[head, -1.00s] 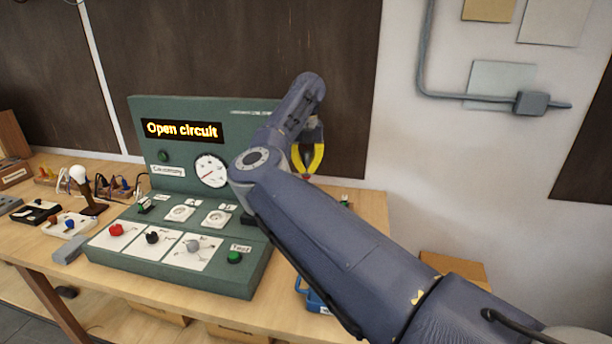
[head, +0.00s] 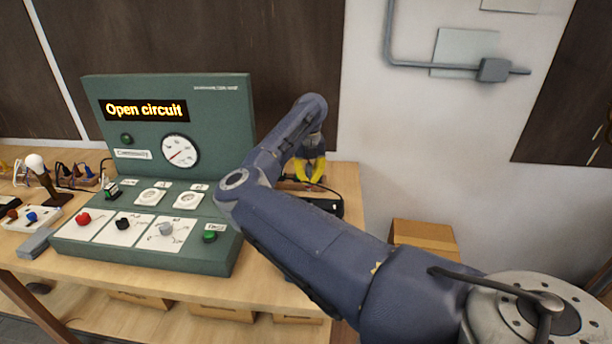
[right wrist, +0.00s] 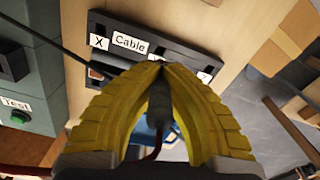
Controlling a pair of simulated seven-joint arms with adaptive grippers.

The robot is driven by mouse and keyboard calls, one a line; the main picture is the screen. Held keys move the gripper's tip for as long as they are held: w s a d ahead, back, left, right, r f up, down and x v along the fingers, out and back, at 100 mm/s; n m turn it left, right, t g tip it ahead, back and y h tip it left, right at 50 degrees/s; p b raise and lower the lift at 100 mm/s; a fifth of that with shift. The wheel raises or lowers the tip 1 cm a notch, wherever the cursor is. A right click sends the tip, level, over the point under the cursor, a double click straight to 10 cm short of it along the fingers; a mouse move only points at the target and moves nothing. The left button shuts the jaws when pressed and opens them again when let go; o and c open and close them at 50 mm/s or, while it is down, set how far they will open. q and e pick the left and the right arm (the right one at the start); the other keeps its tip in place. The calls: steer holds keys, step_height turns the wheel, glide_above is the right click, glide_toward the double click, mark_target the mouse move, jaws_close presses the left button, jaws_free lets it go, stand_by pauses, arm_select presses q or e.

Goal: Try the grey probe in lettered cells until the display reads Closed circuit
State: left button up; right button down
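The display (head: 143,110) on the green test panel reads "Open circuit". My right gripper (head: 311,180) is over the black cable box (head: 328,207) at the table's right side. In the right wrist view its yellow fingers (right wrist: 161,68) close around a slim dark grey probe (right wrist: 160,98) with a reddish lead below it. The cable box also shows there (right wrist: 165,47), labelled "X" and "Cable". Another white label is partly hidden behind the fingers. The probe's tip is hidden, so I cannot tell whether it is in a cell. My left gripper is out of view.
The green panel (head: 215,125) carries a dial (head: 180,151), red, black and grey knobs, and a green Test button (head: 209,237). A lamp bulb (head: 35,163) and small parts stand at the left. A cardboard box (head: 425,238) is beyond the table's right end.

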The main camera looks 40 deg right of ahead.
mark_target(309, 186)
steer(key=shift+f, duration=2.55)
steer(key=shift+f, duration=0.6)
steer(key=c, duration=1.5)
jaws_free()
